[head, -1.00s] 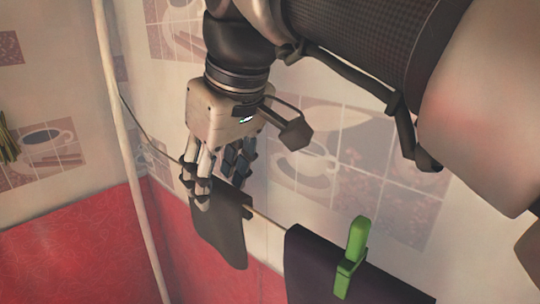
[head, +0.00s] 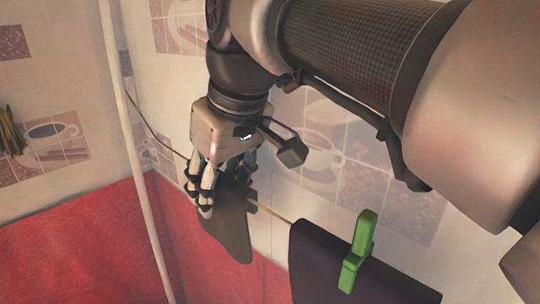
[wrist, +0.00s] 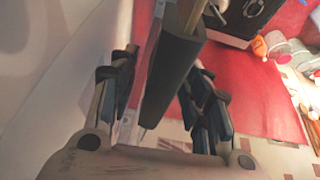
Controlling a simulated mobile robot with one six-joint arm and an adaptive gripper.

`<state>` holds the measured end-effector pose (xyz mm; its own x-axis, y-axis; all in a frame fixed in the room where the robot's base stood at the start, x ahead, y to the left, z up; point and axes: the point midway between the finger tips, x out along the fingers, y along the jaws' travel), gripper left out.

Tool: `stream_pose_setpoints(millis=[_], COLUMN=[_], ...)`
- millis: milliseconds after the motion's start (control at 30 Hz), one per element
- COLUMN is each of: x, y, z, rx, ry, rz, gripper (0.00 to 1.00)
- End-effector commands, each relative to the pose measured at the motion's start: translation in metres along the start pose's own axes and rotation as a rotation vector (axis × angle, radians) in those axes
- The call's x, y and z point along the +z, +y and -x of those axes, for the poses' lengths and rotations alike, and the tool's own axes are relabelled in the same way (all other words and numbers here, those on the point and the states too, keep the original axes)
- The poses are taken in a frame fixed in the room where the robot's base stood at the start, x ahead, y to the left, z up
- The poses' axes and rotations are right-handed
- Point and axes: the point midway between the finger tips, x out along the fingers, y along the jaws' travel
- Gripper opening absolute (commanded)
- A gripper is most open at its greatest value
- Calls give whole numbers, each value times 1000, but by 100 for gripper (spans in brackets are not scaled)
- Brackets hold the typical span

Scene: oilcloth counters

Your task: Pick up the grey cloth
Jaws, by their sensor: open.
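The grey cloth (head: 229,232) hangs over a thin line (head: 272,211) strung along the tiled wall. My gripper (head: 215,199) points down over the cloth's top edge at the line. In the wrist view the grey cloth (wrist: 172,75) runs between the two open fingers of my gripper (wrist: 160,95), with a gap on both sides. My fingers hide part of the cloth's top in the head view.
A dark cloth (head: 335,270) hangs on the same line to the right, held by a green clothespin (head: 359,250). A pale pole (head: 137,165) stands to the left. A red counter (head: 70,245) lies below. The wall is close behind the line.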

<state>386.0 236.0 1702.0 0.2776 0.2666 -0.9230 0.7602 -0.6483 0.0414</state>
Motion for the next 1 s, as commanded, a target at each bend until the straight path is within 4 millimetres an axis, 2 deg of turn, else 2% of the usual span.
stream_pose_setpoints(millis=[267, 900, 1000], x=[0, 0, 0], y=[0, 0, 0], z=[0, 0, 0], rx=[0, 0, 0], ry=[0, 0, 0], rz=[0, 0, 0], gripper=[43, 0, 0])
